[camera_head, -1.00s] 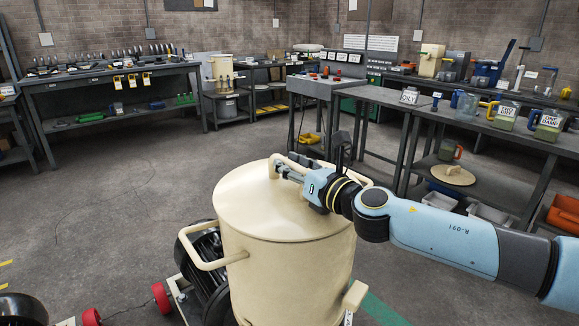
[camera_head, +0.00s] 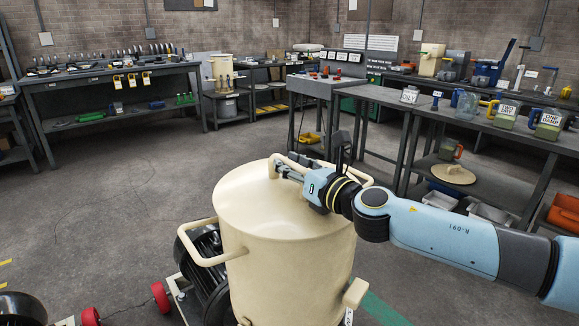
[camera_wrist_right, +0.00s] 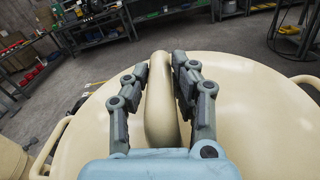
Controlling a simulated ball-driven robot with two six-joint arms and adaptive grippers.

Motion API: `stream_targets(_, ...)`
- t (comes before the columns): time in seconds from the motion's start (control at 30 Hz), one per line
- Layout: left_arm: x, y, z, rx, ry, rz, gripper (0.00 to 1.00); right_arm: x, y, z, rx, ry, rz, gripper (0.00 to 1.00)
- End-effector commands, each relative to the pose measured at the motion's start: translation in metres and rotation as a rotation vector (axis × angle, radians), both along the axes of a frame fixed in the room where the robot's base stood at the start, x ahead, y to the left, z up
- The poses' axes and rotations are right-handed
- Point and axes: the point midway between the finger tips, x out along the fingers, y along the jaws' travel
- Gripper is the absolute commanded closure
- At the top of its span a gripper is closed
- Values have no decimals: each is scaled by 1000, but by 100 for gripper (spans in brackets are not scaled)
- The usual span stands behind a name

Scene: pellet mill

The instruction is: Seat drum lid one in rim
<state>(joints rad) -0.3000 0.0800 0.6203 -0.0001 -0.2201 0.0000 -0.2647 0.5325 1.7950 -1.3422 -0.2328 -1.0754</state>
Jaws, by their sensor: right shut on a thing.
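The cream drum (camera_head: 285,270) stands in front of me with its cream lid (camera_head: 245,205) on top. The lid looks level with the rim; I cannot tell how deep it sits. My right gripper (camera_head: 277,168) is at the lid's handle. In the right wrist view the two fingers of this gripper (camera_wrist_right: 160,75) are shut on the lid handle (camera_wrist_right: 160,110), one on each side. The lid (camera_wrist_right: 255,110) spreads out below the fingers there. My left gripper is not in view.
A black motor (camera_head: 205,265) sits left of the drum. A grey bench (camera_head: 385,95) with labelled jugs stands at the right, and a second round lid (camera_head: 453,174) lies on its lower shelf.

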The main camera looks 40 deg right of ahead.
Motion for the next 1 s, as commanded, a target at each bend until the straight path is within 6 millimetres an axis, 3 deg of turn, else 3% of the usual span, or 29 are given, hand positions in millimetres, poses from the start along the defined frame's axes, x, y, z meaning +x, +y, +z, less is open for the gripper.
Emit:
stream_targets(0.03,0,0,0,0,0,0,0,1,0,2,-1,-3,0,73)
stream_targets(0.23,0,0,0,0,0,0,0,0,0,2,-1,-3,-1,48)
stream_targets(0.53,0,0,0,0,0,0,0,0,0,0,-1,-1,-1,48)
stream_targets(0.77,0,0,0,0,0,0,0,-1,0,-2,0,3,-1,21)
stream_targets(1.0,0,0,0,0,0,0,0,0,0,-1,0,2,-1,21)
